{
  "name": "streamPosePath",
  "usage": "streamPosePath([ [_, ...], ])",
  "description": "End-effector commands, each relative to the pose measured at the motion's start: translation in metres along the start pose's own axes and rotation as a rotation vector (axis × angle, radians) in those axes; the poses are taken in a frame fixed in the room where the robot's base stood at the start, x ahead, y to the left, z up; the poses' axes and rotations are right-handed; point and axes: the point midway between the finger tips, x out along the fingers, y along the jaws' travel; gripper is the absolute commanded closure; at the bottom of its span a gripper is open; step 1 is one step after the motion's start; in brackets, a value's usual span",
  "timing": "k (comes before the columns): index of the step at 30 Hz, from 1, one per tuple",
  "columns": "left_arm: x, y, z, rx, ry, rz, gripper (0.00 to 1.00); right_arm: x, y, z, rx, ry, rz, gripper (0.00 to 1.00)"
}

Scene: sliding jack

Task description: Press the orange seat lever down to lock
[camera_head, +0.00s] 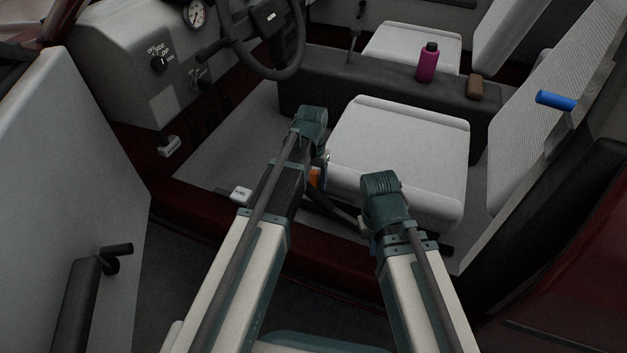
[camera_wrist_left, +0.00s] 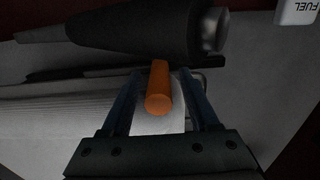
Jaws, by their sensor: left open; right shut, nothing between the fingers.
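The orange seat lever (camera_head: 314,177) shows as a small patch beside the near side of the light seat (camera_head: 398,150), partly covered by my left arm. In the left wrist view the lever (camera_wrist_left: 158,90) is a short orange rod with its round end toward the camera. My left gripper (camera_wrist_left: 160,78) is open, with one finger on each side of the lever and gaps visible on both sides. In the head view its fingers are hidden. My right gripper (camera_head: 367,231) is shut and empty at the seat's near edge, mostly hidden by its own wrist.
A fuel-marked white tab (camera_head: 240,195) lies left of the seat. A dark cylindrical part (camera_wrist_left: 140,32) lies close beyond the lever in the wrist view. A console (camera_head: 390,88) carries a magenta bottle (camera_head: 427,63). The open door (camera_head: 85,150) stands at left.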

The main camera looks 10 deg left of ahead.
Motion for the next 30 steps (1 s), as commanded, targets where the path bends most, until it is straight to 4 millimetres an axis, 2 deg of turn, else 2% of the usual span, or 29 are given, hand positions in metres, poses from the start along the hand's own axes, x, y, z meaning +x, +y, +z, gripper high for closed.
streamPosePath([
  [1, -0.014, 0.0, 0.0, 0.0, 0.0, 0.0, 0.39, -0.013, 0.002, 0.001, 0.001, -0.001, 0.001, 1.0],
  [18, -0.102, 0.0, 0.0, -0.001, 0.0, 0.001, 0.39, -0.101, 0.009, 0.006, 0.01, -0.003, -0.006, 1.0],
  [24, -0.117, 0.0, 0.0, 0.0, 0.0, 0.001, 0.39, -0.116, 0.01, 0.007, 0.011, -0.003, -0.008, 1.0],
  [30, -0.117, -0.001, 0.0, -0.001, 0.0, 0.001, 0.39, -0.116, 0.01, 0.007, 0.011, -0.003, -0.009, 1.0],
])
